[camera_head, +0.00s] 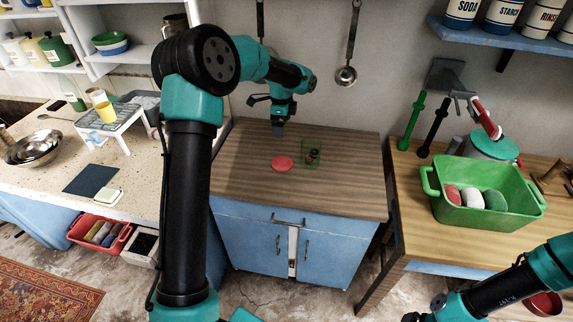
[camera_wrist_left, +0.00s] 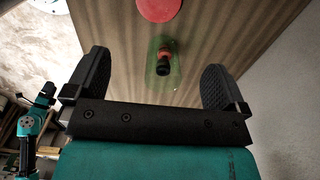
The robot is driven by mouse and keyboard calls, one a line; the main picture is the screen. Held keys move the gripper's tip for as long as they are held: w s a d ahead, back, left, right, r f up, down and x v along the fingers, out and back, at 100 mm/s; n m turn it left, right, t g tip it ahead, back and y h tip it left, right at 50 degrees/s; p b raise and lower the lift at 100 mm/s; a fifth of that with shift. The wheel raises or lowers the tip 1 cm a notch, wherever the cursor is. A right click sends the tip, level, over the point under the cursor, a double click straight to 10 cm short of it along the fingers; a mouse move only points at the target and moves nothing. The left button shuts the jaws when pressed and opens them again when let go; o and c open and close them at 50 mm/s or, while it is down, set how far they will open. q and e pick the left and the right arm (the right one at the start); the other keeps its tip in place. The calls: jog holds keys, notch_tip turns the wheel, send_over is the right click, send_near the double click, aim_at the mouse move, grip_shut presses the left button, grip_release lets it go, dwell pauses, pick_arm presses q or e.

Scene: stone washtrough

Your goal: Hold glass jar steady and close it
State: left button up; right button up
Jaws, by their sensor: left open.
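A clear green-tinted jar (camera_head: 319,149) stands on the brown wooden cabinet top, with a small dark and reddish thing inside it. The jar also shows between the fingers in the left wrist view (camera_wrist_left: 152,77). A flat round red lid (camera_head: 282,163) lies on the wood just left of the jar, apart from it; it is partly cut off at the top of the left wrist view (camera_wrist_left: 158,8). My left gripper (camera_head: 279,128) is open and empty, above the cabinet top, behind and left of the jar. My right arm enters at lower right; its gripper is out of frame.
The wooden top (camera_head: 240,180) is otherwise clear. A green tub (camera_head: 490,208) with several coloured round things stands on the right bench. A white rack (camera_head: 112,125) stands on the left counter. Two ladles hang behind, one at the wall (camera_head: 346,75).

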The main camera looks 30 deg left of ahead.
pick_arm(q)
send_over(283, 163)
notch_tip(283, 163, down, 12)
jog(key=shift+a+f, duration=0.1)
jog(key=shift+f, duration=0.05)
dwell(0.5)
jog(key=shift+s+f, duration=0.1)
jog(key=shift+f, duration=2.5)
jog(key=c, duration=0.7)
jog(key=shift+r, duration=0.1)
